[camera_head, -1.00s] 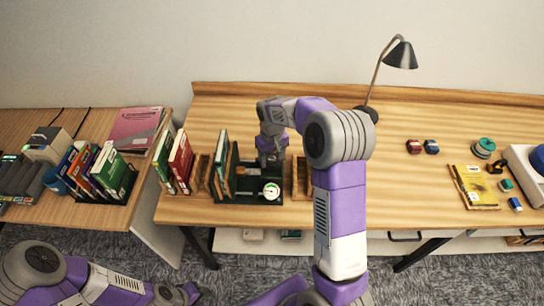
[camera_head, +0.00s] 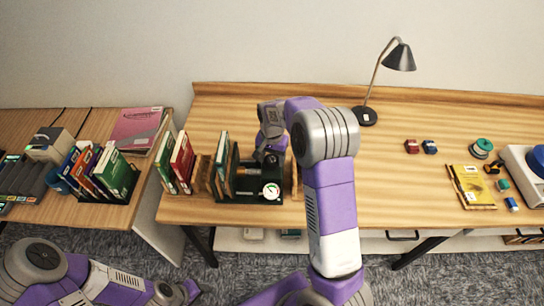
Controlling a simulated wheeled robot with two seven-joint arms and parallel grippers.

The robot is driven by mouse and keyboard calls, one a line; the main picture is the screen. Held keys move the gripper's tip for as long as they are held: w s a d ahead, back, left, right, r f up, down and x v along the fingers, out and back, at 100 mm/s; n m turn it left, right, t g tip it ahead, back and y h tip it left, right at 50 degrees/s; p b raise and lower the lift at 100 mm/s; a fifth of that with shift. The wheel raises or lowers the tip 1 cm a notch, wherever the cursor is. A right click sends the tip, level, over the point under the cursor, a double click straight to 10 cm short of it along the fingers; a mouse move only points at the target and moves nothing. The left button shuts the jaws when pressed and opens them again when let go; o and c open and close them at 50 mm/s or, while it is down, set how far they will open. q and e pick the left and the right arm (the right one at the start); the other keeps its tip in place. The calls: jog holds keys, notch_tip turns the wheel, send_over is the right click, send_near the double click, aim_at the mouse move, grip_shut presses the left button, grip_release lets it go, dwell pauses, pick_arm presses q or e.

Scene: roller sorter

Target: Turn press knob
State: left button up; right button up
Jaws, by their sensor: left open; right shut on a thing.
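The press (camera_head: 233,194) stands on the middle table, a dark green frame with a round white dial (camera_head: 271,191) at its front right. Books (camera_head: 222,160) stand upright in its left part. My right gripper (camera_head: 268,160) is at the right side of the press, pointing down, with its fingers shut on the press knob; the knob itself is mostly hidden by the gripper. My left gripper (camera_head: 188,292) is low at the bottom left, away from the table, and open, though its fingers are hard to make out.
Red and green books (camera_head: 182,161) stand left of the press. A black lamp (camera_head: 400,57), small red and blue blocks (camera_head: 412,146) and a yellow book (camera_head: 471,186) are to the right. The table between press and lamp is mostly clear.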

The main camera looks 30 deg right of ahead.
aim_at(272, 159)
jog(key=shift+m, duration=0.5)
jog(key=o, duration=1.1)
jog(key=shift+c, duration=0.2)
jog(key=shift+r, duration=0.1)
notch_tip(272, 159, up, 8)
jog(key=shift+f+p, duration=0.25)
jog(key=shift+p, duration=0.15)
